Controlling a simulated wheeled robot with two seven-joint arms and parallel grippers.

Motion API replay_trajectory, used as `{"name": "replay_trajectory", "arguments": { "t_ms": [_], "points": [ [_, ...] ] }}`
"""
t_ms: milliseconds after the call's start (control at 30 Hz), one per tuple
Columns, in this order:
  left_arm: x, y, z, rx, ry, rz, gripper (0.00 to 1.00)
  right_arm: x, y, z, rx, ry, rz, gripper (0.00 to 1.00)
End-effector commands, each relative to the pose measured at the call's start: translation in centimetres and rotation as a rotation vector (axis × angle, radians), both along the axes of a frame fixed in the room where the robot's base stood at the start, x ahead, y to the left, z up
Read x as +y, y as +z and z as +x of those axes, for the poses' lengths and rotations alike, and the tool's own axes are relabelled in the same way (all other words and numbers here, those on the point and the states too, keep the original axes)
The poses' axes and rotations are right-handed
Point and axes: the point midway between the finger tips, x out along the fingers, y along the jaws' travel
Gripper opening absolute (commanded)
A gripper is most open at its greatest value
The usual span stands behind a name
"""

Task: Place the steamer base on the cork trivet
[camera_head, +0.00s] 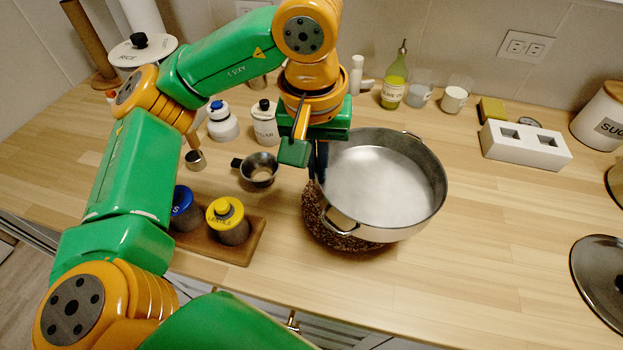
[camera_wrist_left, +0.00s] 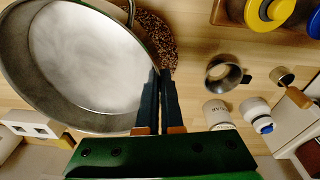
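The steamer base (camera_head: 378,180) is a wide, shallow steel pot with two loop handles. The cork trivet (camera_head: 315,215) is a dark speckled round mat below it, showing past the pot's left and front-left edge; the rest is hidden. The pot sits off to the right of the trivet's middle, and I cannot tell whether it touches the trivet. My left gripper (camera_head: 318,165) is at the pot's left rim. In the left wrist view its dark fingers (camera_wrist_left: 157,100) are close together on the rim of the steamer base (camera_wrist_left: 75,60); the trivet (camera_wrist_left: 155,40) shows beside them.
A wooden tray (camera_head: 240,250) with blue- and yellow-lidded jars stands at front left. A small metal cup (camera_head: 258,170) and a sugar jar (camera_head: 265,125) are left of the pot. A white block (camera_head: 525,145) and a glass lid (camera_head: 600,275) are at right. The counter at front right is clear.

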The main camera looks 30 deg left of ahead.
Motion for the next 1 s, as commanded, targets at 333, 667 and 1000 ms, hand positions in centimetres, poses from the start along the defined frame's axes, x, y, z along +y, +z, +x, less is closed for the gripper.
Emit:
{"name": "replay_trajectory", "arguments": {
  "t_ms": [333,667,1000],
  "points": [
    [3.5,-5.5,1.6,0.005,0.000,0.003,0.00,0.7,-0.2,0.0,-0.001,-0.004,0.012,0.50],
    [3.3,-7.7,1.7,-0.002,-0.002,0.000,0.00,0.9,0.2,0.0,0.000,-0.004,0.015,0.50],
    [3.3,-8.0,1.6,0.000,-0.002,0.000,0.33,0.7,-0.2,0.0,0.000,-0.001,0.011,0.50]
  ]
}}
